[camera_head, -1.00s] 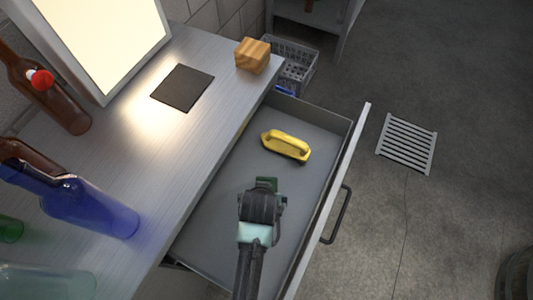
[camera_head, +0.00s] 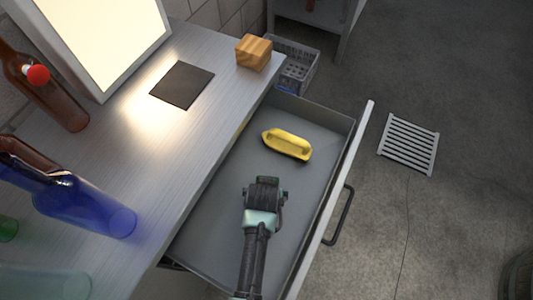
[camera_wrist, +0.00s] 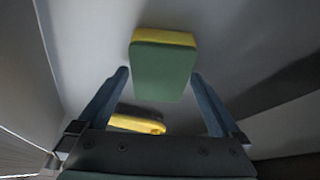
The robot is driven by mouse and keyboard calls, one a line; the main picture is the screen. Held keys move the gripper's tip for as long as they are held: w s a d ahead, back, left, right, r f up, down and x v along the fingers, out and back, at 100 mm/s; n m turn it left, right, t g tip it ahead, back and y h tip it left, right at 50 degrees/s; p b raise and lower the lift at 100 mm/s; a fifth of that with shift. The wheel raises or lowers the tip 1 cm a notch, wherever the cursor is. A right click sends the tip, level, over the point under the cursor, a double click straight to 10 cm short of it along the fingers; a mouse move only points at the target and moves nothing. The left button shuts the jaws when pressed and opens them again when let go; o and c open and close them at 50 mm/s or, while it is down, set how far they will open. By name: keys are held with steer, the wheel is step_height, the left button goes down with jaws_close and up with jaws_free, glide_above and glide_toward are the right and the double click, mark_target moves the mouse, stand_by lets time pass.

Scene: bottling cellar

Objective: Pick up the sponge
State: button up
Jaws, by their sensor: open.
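The sponge (camera_wrist: 163,70), a block with a green face and a yellow side, lies on the grey drawer floor in the wrist view. It shows between and beyond the tips of my open gripper (camera_wrist: 159,76), with a gap at each side. In the head view my gripper (camera_head: 265,186) is over the open drawer (camera_head: 222,215) and hides the sponge.
The drawer front (camera_head: 340,165) with its dark handle bounds the right side. The worktop (camera_head: 150,140) on the left holds bottles, a dark mat (camera_head: 182,85), a wooden block (camera_head: 253,52) and a lit panel (camera_head: 85,40). A grey crate (camera_head: 298,66) stands behind.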

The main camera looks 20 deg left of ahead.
steer(key=shift+f, duration=0.3)
stand_by(0.4)
steer(key=c, duration=1.3)
step_height(320, 180, up, 11)
steer(key=shift+f+p, duration=0.2)
steer(key=shift+p, duration=0.85)
